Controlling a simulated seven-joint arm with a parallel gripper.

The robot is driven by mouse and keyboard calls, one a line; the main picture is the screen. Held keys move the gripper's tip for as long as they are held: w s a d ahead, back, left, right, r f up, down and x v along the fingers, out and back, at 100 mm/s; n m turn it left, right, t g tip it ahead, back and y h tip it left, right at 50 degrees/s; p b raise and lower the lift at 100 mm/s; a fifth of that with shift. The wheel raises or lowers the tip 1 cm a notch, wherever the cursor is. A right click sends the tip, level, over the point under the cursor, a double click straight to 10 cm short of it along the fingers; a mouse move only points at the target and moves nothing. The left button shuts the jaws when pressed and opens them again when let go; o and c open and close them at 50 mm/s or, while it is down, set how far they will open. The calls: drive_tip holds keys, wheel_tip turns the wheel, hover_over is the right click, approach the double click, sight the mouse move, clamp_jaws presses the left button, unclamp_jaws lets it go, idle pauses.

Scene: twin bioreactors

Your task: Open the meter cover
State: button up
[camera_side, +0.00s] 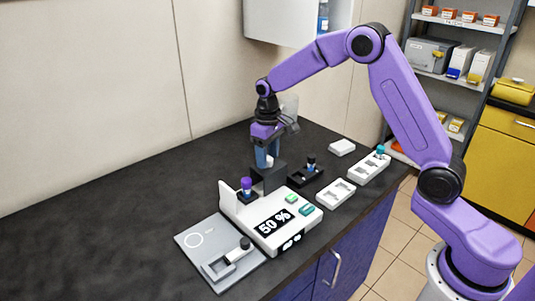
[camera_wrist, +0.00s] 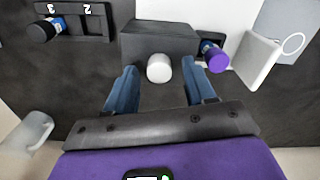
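The meter (camera_side: 265,222) is a white box with a display reading 50 %. Its cover (camera_side: 228,203) is a white flap standing up at the meter's left end; it also shows in the wrist view (camera_wrist: 256,60). A purple-capped vial (camera_side: 246,186) stands upright beside the cover, and its cap shows in the wrist view (camera_wrist: 217,60). My gripper (camera_side: 267,161) points down over a dark block (camera_side: 268,180) behind the meter, apart from the cover. In the wrist view my blue fingers (camera_wrist: 159,76) are spread, with gaps to the white cap (camera_wrist: 159,68) between them.
A black rack (camera_side: 305,174) with a vial and white racks (camera_side: 336,193) (camera_side: 368,167) lie right. The counter's left is clear.

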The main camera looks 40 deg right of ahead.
wheel_tip(320, 180, up, 18)
drive_tip(key=shift+f, duration=0.25)
idle(0.4)
drive_tip(key=s+a+f+n, duration=0.2)
drive_tip(key=s+a, duration=0.2)
drive_tip(key=s, duration=0.4)
drive_tip(key=s+a+f+n, duration=0.1)
drive_tip(key=s+a+n, duration=0.15)
drive_tip(key=s, duration=0.65)
drive_tip(key=s+d+f+n, duration=0.2)
drive_tip(key=s+f, duration=0.1)
drive_tip(key=s, duration=0.7)
drive_tip(key=s+d+f+n, duration=0.2)
drive_tip(key=s+f+n, duration=0.1)
drive_tip(key=s, duration=0.8)
drive_tip(key=shift+d+f, duration=0.35)
drive_tip(key=shift+f, duration=0.45)
